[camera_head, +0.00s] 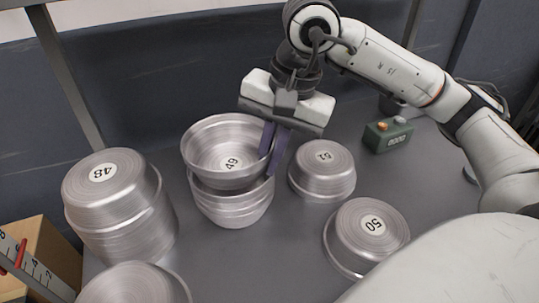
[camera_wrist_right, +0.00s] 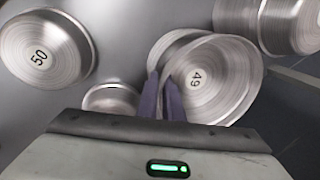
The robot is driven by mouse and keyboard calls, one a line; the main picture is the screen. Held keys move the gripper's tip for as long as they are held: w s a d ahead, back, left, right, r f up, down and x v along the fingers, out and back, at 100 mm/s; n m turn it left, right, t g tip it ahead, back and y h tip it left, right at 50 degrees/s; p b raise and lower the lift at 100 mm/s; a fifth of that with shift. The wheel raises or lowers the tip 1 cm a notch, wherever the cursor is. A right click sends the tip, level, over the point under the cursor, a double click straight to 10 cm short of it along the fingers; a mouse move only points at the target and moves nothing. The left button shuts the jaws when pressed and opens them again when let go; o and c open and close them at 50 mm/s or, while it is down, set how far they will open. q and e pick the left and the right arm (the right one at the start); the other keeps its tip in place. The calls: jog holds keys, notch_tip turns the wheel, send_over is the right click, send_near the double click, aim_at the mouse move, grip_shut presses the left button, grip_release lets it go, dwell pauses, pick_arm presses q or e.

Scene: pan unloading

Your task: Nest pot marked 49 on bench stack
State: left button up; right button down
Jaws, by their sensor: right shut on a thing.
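The metal pot marked 49 (camera_head: 211,140) is upright, mouth up, slightly tilted, directly over a stack of upright bowl-shaped pots (camera_head: 236,212) on the bench. Its lower part sits within or just above the stack's mouth; I cannot tell whether it rests there. My right gripper (camera_head: 273,150) is shut on the right side of its rim, with purple fingers either side of the wall. In the right wrist view, the pot marked 49 (camera_wrist_right: 222,72) is right of the fingers (camera_wrist_right: 162,97), and part of the stack (camera_wrist_right: 168,45) shows behind it. My left gripper is not in view.
A green box (camera_head: 388,136) is at back right. A cardboard box (camera_head: 45,260) is at left.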

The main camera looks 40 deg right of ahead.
jog(key=shift+f, duration=0.1)
jog(key=c, duration=1.8)
grip_release()
jog(key=shift+c, duration=0.2)
jog(key=p+v, duration=0.1)
jog(key=v, duration=0.9)
jog(key=shift+p, duration=0.3)
